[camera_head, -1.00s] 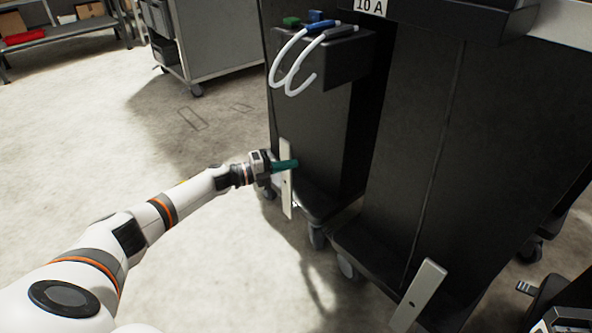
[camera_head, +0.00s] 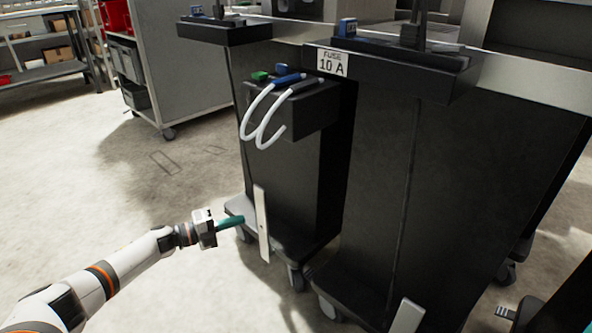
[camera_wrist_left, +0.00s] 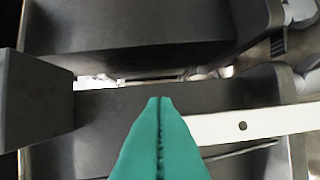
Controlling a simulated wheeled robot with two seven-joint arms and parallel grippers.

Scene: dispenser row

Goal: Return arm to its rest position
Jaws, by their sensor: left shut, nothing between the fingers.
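My left gripper (camera_head: 231,222) has teal fingers. In the head view it is low at the left, beside the upright pale metal strip (camera_head: 261,223) on the nearer side of a black dispenser cabinet (camera_head: 290,165). In the left wrist view the teal fingers (camera_wrist_left: 158,102) meet with nothing between them. The pale strip (camera_wrist_left: 255,124) with a dark hole shows behind them there. Whether the gripper touches the strip is unclear. My right gripper is out of view.
A black box with two white curved hoses (camera_head: 262,118) sticks out from the cabinet above my gripper. A grey wheeled cart (camera_head: 185,75) is behind. Floor (camera_head: 110,190) at the left is clear.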

